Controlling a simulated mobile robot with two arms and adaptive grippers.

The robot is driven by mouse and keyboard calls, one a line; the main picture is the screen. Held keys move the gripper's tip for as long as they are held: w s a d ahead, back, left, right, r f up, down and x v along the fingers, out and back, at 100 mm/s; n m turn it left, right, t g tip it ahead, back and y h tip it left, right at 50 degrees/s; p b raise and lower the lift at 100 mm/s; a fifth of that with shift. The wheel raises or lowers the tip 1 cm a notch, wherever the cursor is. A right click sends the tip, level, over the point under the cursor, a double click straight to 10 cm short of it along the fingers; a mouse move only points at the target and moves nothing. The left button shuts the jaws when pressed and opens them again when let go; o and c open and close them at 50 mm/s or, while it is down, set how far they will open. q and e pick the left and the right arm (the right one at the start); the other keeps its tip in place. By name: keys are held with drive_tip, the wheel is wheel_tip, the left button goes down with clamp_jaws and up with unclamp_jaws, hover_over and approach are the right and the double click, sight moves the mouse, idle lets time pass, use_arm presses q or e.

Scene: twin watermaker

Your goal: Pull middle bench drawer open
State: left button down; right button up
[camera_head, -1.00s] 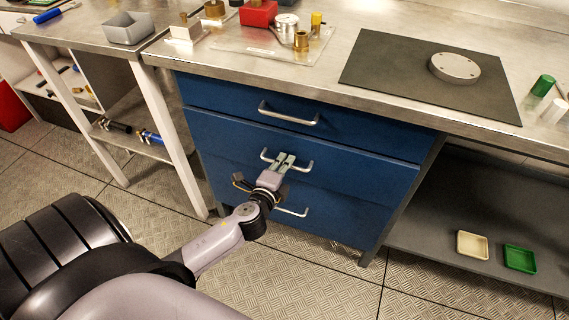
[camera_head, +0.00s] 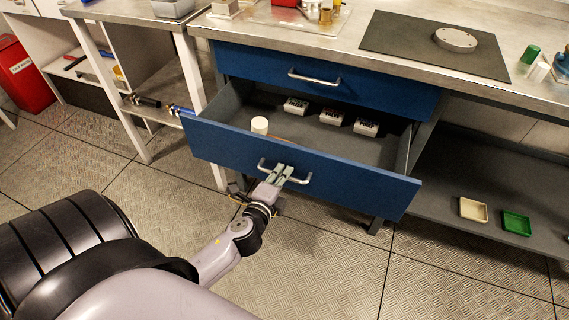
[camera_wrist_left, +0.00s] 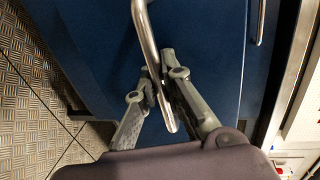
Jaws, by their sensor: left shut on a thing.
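The middle bench drawer (camera_head: 340,175) is blue and stands well out from the bench in the head view. Its inside shows several small white labelled boxes (camera_head: 332,117) at the back and a white cylinder (camera_head: 260,125) near the front left. My left gripper (camera_head: 279,172) is shut on the silver bar handle (camera_head: 300,180) of this drawer. In the left wrist view the handle (camera_wrist_left: 146,40) passes between the fingers of the gripper (camera_wrist_left: 160,90). My right gripper is not in view.
The top drawer (camera_head: 325,80) is shut above it. The bottom drawer is hidden behind the open drawer. A lower shelf at right holds a cream tray (camera_head: 473,209) and a green tray (camera_head: 516,223). A red bin (camera_head: 22,75) stands far left. The floor in front is clear.

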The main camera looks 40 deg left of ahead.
use_arm(q)
drive_tip(key=shift+s+d, duration=0.15)
drive_tip(key=shift+s, duration=0.45)
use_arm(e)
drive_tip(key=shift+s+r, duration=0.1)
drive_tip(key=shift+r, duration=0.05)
use_arm(q)
drive_tip(key=c, duration=2)
unclamp_jaws()
drive_tip(key=shift+c, duration=0.2)
drive_tip(key=shift+o, duration=0.4)
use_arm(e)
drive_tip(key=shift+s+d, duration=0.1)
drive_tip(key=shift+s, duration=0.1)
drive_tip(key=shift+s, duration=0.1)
use_arm(q)
drive_tip(key=v, duration=1.2)
